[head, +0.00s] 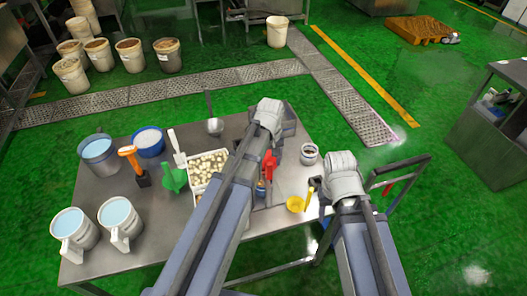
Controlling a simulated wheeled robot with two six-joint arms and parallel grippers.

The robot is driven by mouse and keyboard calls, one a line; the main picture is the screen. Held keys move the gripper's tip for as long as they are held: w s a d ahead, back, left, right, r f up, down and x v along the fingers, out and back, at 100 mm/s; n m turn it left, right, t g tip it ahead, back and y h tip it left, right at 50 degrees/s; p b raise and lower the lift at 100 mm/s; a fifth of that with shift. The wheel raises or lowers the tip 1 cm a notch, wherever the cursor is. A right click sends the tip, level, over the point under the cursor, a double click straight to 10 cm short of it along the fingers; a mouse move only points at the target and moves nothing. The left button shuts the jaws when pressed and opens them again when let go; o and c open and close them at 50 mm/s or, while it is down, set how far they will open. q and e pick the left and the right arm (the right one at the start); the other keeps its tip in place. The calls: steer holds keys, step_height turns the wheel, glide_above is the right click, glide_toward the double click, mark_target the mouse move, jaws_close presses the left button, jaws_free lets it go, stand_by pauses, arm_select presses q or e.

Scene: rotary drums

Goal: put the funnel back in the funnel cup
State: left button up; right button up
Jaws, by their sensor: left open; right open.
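A small yellow piece that looks like the funnel (295,204) lies on the grey table (180,212) near its front right edge. A thin yellow part beside it may be its spout or another tool. A small white cup with dark contents (309,154) stands behind it; I cannot tell whether this is the funnel cup. My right gripper (315,184) is open, just above and right of the yellow piece, with no clear contact. My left gripper (286,120) is open over the table's back part; its fingers are largely hidden by its own arm.
Blue-filled jugs (119,222), a blue bowl (148,140), an orange-handled tool (133,160), a green scoop-like piece (173,178) and a tray of pale pieces (208,163) crowd the table's left and middle. A metal cabinet (492,125) stands right. Green floor lies between.

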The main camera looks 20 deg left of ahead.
mark_target(269, 173)
arm_select(q)
steer(key=shift+w+a+r, duration=0.2)
steer(key=shift+w+r, duration=0.15)
steer(key=shift+r, duration=0.1)
steer(key=f+b, duration=0.7)
steer(key=f, duration=0.1)
steer(key=shift+s+d+b, duration=0.15)
steer(key=shift+s+b, duration=0.05)
steer(key=shift+b, duration=0.2)
steer(key=shift+r, duration=0.1)
jaws_close()
stand_by(1.2)
